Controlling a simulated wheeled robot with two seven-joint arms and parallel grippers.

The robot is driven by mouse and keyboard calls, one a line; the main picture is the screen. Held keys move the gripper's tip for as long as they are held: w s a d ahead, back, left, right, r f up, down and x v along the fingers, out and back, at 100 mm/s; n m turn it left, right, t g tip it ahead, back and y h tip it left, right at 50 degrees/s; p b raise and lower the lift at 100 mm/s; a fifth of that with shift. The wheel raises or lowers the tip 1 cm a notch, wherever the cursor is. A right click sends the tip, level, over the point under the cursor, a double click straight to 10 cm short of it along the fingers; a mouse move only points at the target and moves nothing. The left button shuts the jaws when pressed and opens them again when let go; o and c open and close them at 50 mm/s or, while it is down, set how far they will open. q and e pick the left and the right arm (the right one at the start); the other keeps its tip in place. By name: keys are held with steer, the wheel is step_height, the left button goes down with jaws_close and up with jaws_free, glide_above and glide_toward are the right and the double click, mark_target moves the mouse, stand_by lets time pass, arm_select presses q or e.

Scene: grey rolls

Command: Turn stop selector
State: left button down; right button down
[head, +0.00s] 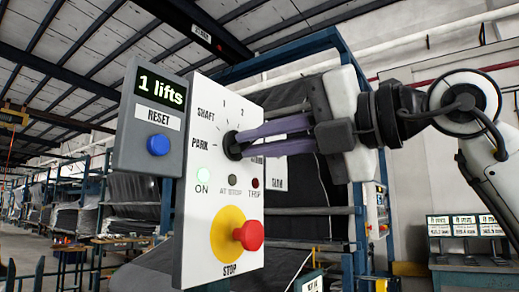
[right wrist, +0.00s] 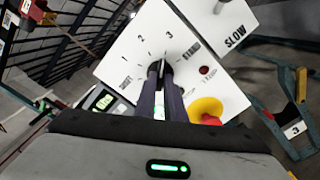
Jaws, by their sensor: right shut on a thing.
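The stop selector (head: 230,146) is a dark round knob on a white panel (head: 205,232), with marks PARK, SHAFT, 1 and 2 around it. My right gripper (head: 240,143) reaches in from the right, its two purple fingers shut on the knob. In the right wrist view the knob (right wrist: 166,67) sits between the fingertips, and marks 1, 2, 3, SHAFT and STAND show around it. The fingers hide part of the knob, and I cannot tell which mark it points to. My left gripper is in neither view.
A grey box (head: 148,125) beside the panel reads "1 lifts" above a blue RESET button (head: 158,145). Below the selector are a lit green ON lamp (head: 203,174), two dark lamps and a red STOP button (head: 248,235) on yellow. A blue frame (head: 352,235) stands behind.

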steer(key=shift+m, duration=0.4)
steer(key=c, duration=1.8)
jaws_free()
steer(key=shift+c, duration=0.2)
steer(key=shift+s+d+b, duration=0.2)
steer(key=shift+d+b, duration=0.1)
steer(key=b+v, duration=0.1)
steer(key=v, duration=0.8)
steer(key=shift+s+d, duration=0.2)
steer(key=shift+d, duration=0.05)
